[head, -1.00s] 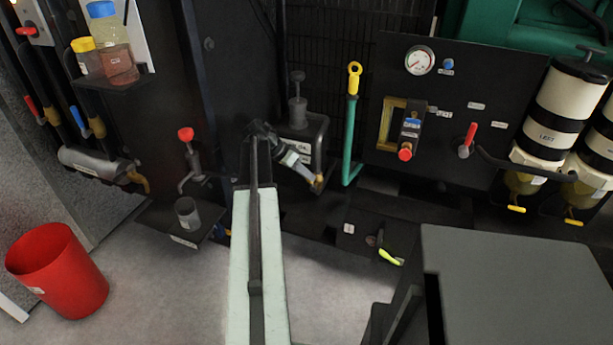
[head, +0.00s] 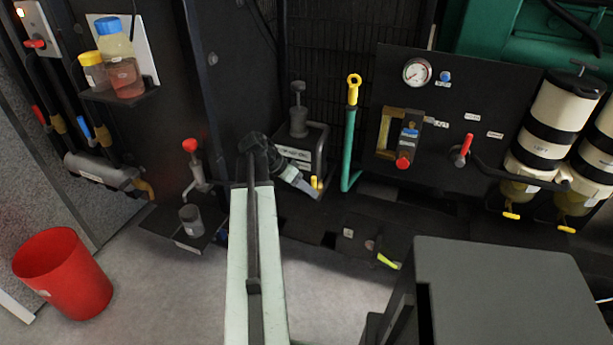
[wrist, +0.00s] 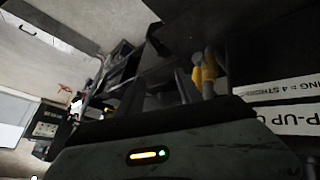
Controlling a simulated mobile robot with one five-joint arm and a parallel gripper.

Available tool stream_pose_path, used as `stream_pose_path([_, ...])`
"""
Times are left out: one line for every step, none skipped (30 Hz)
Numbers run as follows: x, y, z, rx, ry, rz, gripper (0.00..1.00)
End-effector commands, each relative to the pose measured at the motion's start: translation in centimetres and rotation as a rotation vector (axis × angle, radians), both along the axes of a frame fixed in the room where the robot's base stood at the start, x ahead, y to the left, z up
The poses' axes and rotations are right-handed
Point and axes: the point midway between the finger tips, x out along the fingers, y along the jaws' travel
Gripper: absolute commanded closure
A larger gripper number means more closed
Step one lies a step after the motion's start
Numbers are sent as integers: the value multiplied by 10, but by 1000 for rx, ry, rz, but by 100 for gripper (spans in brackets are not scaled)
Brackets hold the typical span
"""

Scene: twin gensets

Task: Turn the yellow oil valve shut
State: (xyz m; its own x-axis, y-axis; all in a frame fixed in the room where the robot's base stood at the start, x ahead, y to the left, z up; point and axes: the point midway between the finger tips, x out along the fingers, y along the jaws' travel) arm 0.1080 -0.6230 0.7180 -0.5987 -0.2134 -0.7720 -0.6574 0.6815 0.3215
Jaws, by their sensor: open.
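The yellow oil valve handle (head: 316,183) sits low at the front of a dark box with a white label, centre of the head view. In the wrist view the yellow handle (wrist: 204,72) stands right of centre, beside the label. My gripper (head: 313,192) is at the end of my arm, pointing down and right, with its tip right by the handle. It is open. I cannot tell whether the fingers touch the handle or lie on both sides of it.
The dark box (head: 318,140) is close behind my gripper. A green pipe with a yellow ring (head: 353,88) rises to its right. A red-knobbed pump (head: 190,147) and a red bin (head: 62,272) are left. A grey block (head: 500,290) fills the lower right.

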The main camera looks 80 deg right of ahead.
Motion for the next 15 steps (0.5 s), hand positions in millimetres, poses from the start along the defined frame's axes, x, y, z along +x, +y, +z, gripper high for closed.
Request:
stream_pose_path([-4,19,3,0,0,0,58])
stream_pose_path([-6,27,3,-1,1,0,58])
stream_pose_path([-7,36,4,-1,1,0,58])
stream_pose_path([-8,43,5,-1,0,1,58])
stream_pose_path([-9,49,5,-1,0,1,58])
stream_pose_path([-10,55,6,-1,0,1,58])
stream_pose_path([-11,60,6,-1,0,2,58])
stream_pose_path([-11,63,6,-1,0,2,58])
stream_pose_path([-12,67,7,-1,1,2,58])
stream_pose_path([-12,70,7,-1,1,2,58])
stream_pose_path([-12,72,7,-1,1,2,58])
stream_pose_path([-13,73,7,-2,1,1,58])
stream_pose_path([-13,74,7,-2,1,1,58])
stream_pose_path([-13,74,7,-2,1,1,58])
stream_pose_path([-13,74,7,-2,1,1,58])
